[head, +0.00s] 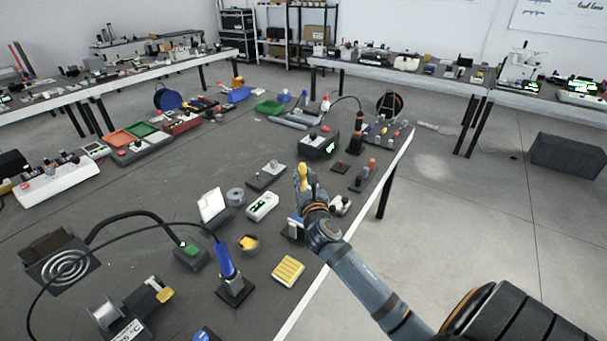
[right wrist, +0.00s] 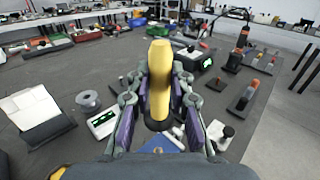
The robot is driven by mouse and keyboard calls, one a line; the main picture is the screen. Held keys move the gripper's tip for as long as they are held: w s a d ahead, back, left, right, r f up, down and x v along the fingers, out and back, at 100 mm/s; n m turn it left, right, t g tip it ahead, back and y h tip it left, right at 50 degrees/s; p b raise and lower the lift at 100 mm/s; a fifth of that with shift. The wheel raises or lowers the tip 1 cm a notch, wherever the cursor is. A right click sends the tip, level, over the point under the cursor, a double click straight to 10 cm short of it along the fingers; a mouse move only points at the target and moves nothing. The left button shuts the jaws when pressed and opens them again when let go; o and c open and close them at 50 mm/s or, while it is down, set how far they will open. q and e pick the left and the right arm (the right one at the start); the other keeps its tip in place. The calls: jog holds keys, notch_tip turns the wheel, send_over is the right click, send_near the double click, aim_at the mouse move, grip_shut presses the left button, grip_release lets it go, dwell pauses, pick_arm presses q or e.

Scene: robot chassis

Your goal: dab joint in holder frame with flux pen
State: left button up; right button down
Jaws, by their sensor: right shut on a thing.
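My right gripper (head: 306,190) is shut on a yellow pen-like tool, the likely flux pen (head: 303,174), and holds it above the bench near its right edge. In the right wrist view the yellow body (right wrist: 159,75) stands upright between the two fingers of the gripper (right wrist: 159,100), with a dark collar at its lower end. A grey plate with a small fixture (head: 267,174), possibly the holder frame, lies on the bench left of the gripper. I cannot make out the joint. My left gripper is out of view.
A soldering iron with a blue grip (head: 225,262) stands at the front. A black station with a green display (head: 319,145) is beyond the gripper. A white meter (head: 262,206), solder spool (head: 236,196) and yellow sponge pad (head: 288,271) lie nearby. Bare bench shows left of centre.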

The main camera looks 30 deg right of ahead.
jog(key=shift+f+b, duration=1.5)
jog(key=shift+f, duration=1.65)
jog(key=shift+f, duration=0.35)
notch_tip(320, 180, up, 8)
jog(key=p, duration=0.8)
jog(key=shift+f, duration=0.25)
jog(key=shift+w, duration=0.1)
